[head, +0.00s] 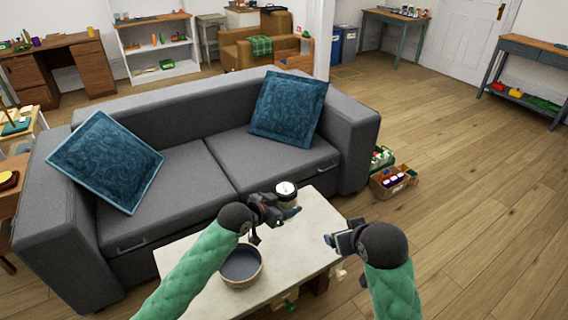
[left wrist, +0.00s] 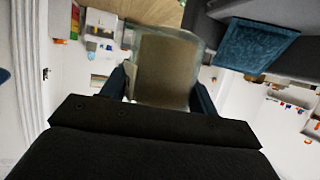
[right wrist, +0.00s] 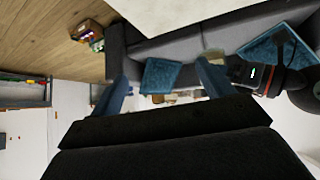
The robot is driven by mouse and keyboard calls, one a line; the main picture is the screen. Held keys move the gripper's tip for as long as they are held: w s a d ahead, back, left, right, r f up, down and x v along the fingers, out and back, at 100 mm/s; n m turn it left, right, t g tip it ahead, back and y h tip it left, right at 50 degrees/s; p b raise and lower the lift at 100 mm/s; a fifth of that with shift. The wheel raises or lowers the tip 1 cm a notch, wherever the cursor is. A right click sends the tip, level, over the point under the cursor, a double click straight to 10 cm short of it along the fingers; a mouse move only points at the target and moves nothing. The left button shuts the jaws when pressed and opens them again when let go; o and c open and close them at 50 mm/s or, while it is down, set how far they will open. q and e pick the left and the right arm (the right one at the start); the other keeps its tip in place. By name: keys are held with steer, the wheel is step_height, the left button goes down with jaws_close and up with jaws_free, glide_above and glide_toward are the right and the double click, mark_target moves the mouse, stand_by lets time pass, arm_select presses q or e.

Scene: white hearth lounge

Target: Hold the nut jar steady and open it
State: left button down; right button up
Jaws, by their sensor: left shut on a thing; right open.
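My right gripper (head: 330,240) is open and empty, to the right of the jar near the table's right edge. In the right wrist view its blue fingers (right wrist: 165,80) are spread with nothing between them.
A dark round bowl (head: 241,266) sits on the table in front of the left arm. A grey sofa (head: 190,175) with blue cushions stands just behind the table. A crate of small items (head: 392,181) is on the floor at right. The floor further right is clear.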

steer(key=w+a+r+n+t+y, duration=0.1)
steer(key=w+a+r+n, duration=0.2)
steer(key=w+a+r, duration=0.5)
steer(key=w+a+r+n, duration=0.2)
steer(key=a+r, duration=0.3)
steer(key=r, duration=0.7)
steer(key=w+a+r+n+t+y, duration=0.1)
steer(key=w+a+r+n, duration=0.2)
steer(key=w+a+r, duration=0.35)
steer(key=m+g+h, duration=0.4)
steer(key=m+g, duration=0.4)
steer(key=g, duration=0.1)
glide_above(284, 188)
steer(key=w, duration=0.2)
steer(key=f, duration=1.6)
steer(key=shift+a, duration=0.2)
steer(key=shift+s+d+f+m+g, duration=0.15)
steer(key=shift+s+m+g, duration=0.15)
steer(key=shift+m, duration=0.3)
steer(key=shift+s+m+g, duration=0.4)
steer(key=shift+s+m, duration=0.3)
steer(key=shift+m, duration=0.4)
steer(key=m, duration=0.2)
steer(key=shift+f+m, duration=0.1)
steer(key=shift+m, duration=0.2)
steer(key=shift+d+f, duration=0.1)
steer(key=shift+f, duration=3.85)
